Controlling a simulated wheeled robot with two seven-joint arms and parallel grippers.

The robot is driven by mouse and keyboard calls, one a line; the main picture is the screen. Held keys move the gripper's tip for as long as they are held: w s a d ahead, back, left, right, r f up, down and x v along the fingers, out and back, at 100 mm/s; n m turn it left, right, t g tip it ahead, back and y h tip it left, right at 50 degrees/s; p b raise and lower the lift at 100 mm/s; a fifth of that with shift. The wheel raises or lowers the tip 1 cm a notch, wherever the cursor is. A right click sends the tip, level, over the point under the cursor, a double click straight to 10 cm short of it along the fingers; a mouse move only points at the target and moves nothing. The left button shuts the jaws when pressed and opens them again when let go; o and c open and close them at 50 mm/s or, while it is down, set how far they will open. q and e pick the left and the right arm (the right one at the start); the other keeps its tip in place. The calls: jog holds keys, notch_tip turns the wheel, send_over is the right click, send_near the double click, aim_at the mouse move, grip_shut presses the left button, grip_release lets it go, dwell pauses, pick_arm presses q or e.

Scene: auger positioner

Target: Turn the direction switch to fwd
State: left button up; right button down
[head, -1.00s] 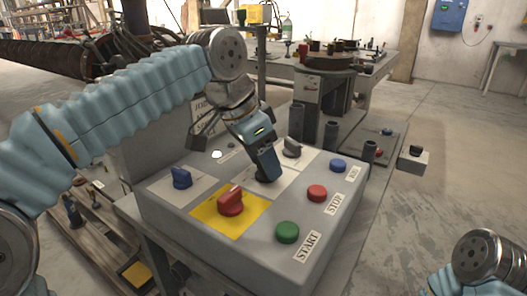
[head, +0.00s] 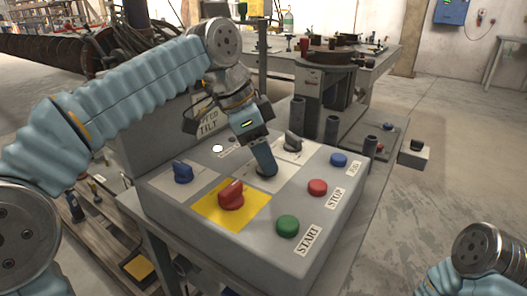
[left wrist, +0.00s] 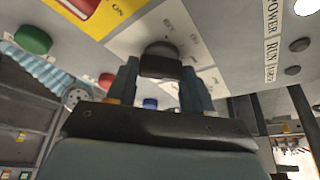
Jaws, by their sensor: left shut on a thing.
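The direction switch is a dark knob (left wrist: 160,62) on a white label plate with small lettering, partly legible as REV on one side. In the left wrist view it sits between the two fingers of my left gripper (left wrist: 158,82), which is shut on it. In the head view my left gripper (head: 264,165) points down onto the middle plate of the grey control box (head: 185,222), and its fingers mostly hide the knob. The knob's exact pointing direction is hard to tell. My right gripper is out of view; only part of that arm shows at the lower right.
Green (head: 288,226), red (head: 317,187) and blue (head: 339,160) buttons line the right side. A raised panel stands behind at the left.

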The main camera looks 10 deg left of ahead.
pick_arm(q)
jog(key=shift+r, duration=0.1)
jog(key=o, duration=1)
jog(key=shift+o, duration=0.2)
jog(key=v, duration=1.2)
